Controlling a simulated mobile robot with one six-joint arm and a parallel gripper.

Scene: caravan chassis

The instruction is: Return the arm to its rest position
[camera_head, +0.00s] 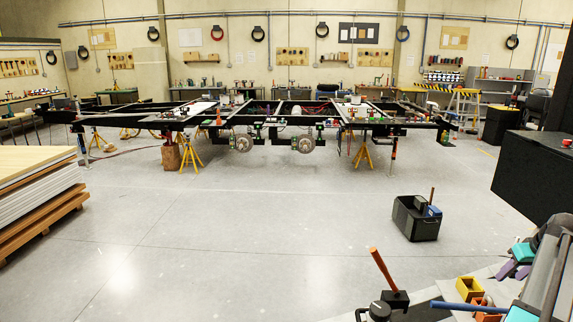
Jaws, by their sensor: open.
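The caravan chassis (330,121) is a long black frame that stands across the middle of the hall on yellow stands. Two wheel hubs with brake discs hang below its middle. Small parts and tools lie on top of the frame, too small to tell apart.
A black tool box (416,221) stands on the floor at right. Stacked panels (38,185) stand at left. A black block (535,175) is at the right edge. Orange-handled tool (381,270) and yellow bins (469,288) are close at lower right. The middle floor is clear.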

